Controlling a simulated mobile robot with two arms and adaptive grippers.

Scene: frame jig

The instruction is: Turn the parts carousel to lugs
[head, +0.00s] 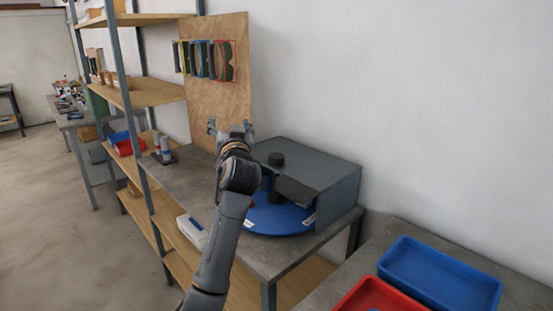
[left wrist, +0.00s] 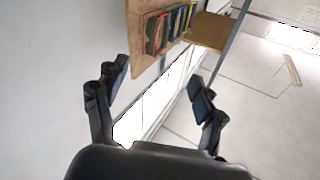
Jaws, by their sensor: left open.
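The parts carousel shows as a blue round turntable (head: 285,221) under a grey box-shaped cover (head: 318,170) on a grey workbench. Most of the turntable is hidden by the cover and my arm. My left gripper (head: 231,126) is raised in front of the wooden board, above and left of the turntable, apart from it. In the left wrist view its fingers (left wrist: 155,100) are spread and empty. My right gripper is not in view.
A wooden board (head: 222,100) with coloured frames stands behind the bench. A shelf rack (head: 115,60) is at left. A small holder with grey cylinders (head: 164,152) stands on the bench. A blue tray (head: 440,275) and a red tray (head: 375,297) lie at lower right.

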